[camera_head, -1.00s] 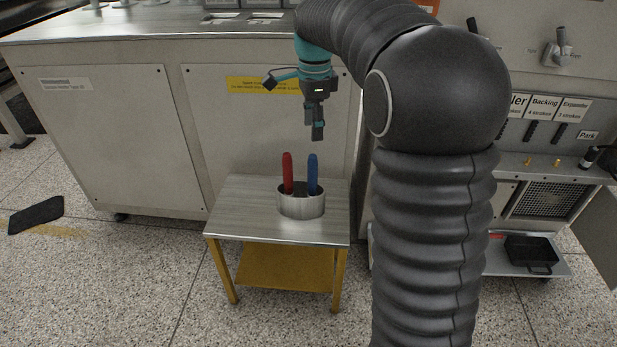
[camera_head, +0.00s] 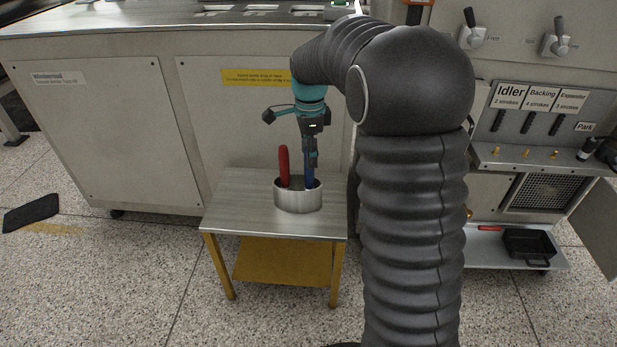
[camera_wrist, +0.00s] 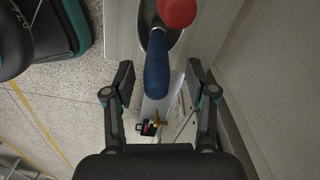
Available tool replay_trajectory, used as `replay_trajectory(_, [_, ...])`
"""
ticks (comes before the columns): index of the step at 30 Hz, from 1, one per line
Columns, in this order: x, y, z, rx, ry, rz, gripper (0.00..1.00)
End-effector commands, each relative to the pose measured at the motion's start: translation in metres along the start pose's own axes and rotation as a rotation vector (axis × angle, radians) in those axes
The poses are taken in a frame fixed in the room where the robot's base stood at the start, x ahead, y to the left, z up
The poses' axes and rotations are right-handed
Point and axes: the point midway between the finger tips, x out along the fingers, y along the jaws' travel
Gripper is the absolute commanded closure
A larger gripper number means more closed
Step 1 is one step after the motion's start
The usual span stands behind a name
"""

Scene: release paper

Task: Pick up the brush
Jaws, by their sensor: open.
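Two handled tools, red and blue, stand upright in a round metal cup (camera_head: 298,198) on a small table. Their lower ends are hidden in the cup, so I cannot tell which is the brush. The red handle (camera_head: 284,166) is on the left and the blue handle (camera_head: 309,178) on the right. My gripper (camera_head: 310,160) is over the blue handle, pointing down. In the wrist view my gripper (camera_wrist: 158,82) is open, with the blue handle (camera_wrist: 157,65) between its two fingers and space on both sides. The red handle's tip (camera_wrist: 177,10) is just beyond.
The small table (camera_head: 228,212) has a bare metal top around the cup and yellow legs. A large grey machine cabinet (camera_head: 110,130) stands close behind it.

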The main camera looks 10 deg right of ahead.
Motion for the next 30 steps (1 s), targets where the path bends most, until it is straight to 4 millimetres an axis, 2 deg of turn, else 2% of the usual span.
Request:
replay_trajectory(1, [0.01, 0.002, -0.001, 0.001, 0.0, 0.004, 0.44])
replay_trajectory(6, [0.03, 0.003, -0.002, 0.0, 0.0, 0.002, 0.44])
replay_trajectory(16, [0.035, 0.003, -0.001, 0.0, 0.0, 0.0, 0.44])
replay_trajectory(21, [0.035, 0.003, -0.001, 0.0, 0.0, 0.0, 0.86])
replay_trajectory(23, [0.035, 0.003, -0.001, 0.0, 0.0, 0.0, 1.0])
replay_trajectory(30, [0.035, 0.003, -0.001, 0.0, 0.0, 0.0, 1.0])
